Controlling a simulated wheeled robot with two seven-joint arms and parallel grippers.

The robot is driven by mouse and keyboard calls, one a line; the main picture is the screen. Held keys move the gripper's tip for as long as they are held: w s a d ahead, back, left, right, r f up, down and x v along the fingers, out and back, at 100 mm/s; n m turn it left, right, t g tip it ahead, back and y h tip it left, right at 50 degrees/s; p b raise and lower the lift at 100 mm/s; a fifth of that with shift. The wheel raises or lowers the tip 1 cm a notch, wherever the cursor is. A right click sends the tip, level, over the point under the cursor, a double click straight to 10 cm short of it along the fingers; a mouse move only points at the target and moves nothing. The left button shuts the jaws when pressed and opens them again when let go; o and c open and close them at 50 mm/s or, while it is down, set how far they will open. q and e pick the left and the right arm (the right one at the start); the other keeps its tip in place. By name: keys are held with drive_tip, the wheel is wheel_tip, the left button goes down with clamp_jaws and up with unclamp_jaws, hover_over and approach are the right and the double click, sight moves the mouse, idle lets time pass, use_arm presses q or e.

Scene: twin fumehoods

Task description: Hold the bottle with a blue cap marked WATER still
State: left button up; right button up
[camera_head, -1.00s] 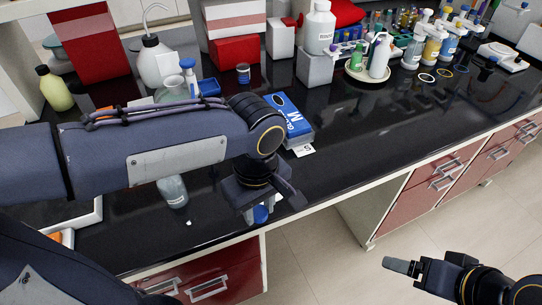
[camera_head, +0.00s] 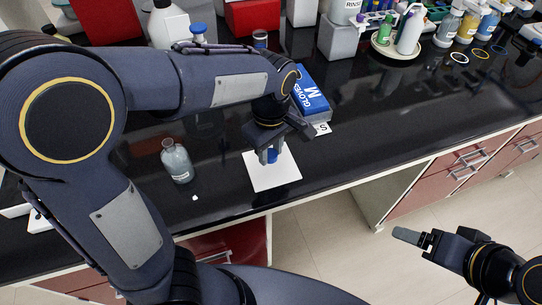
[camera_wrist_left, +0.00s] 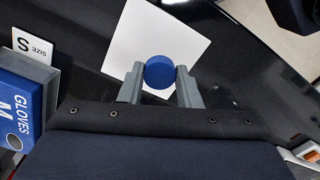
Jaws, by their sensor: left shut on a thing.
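The blue cap of the bottle (camera_wrist_left: 159,72) shows between the two fingers of my left gripper (camera_wrist_left: 158,84) in the left wrist view. The gripper is shut on it. In the head view my left gripper (camera_head: 268,152) points down over a white square sheet (camera_head: 272,180), with the blue cap (camera_head: 272,156) between its fingers. The bottle's body and any WATER marking are hidden. I cannot tell whether the bottle touches the sheet. My right gripper (camera_head: 412,237) is at the lower right, over the floor, away from the bench; its opening is unclear.
A blue gloves box (camera_head: 312,95) with a size card (camera_head: 322,128) lies just right of my left gripper. A clear glass bottle (camera_head: 177,163) stands to the left. Reagent bottles and a rack line the back. The black bench (camera_head: 400,120) is clear at right.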

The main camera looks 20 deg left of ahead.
sight(271, 149)
use_arm(q)
drive_tip(key=shift+w+f, duration=0.25)
drive_tip(key=shift+f, duration=0.05)
drive_tip(key=f, duration=0.3)
drive_tip(key=shift+w+a+f, duration=0.1)
drive_tip(key=shift+w, duration=0.25)
drive_tip(key=shift+f, duration=0.35)
drive_tip(key=shift+f, duration=0.1)
drive_tip(key=o, duration=1.1)
drive_tip(key=shift+b, duration=0.3)
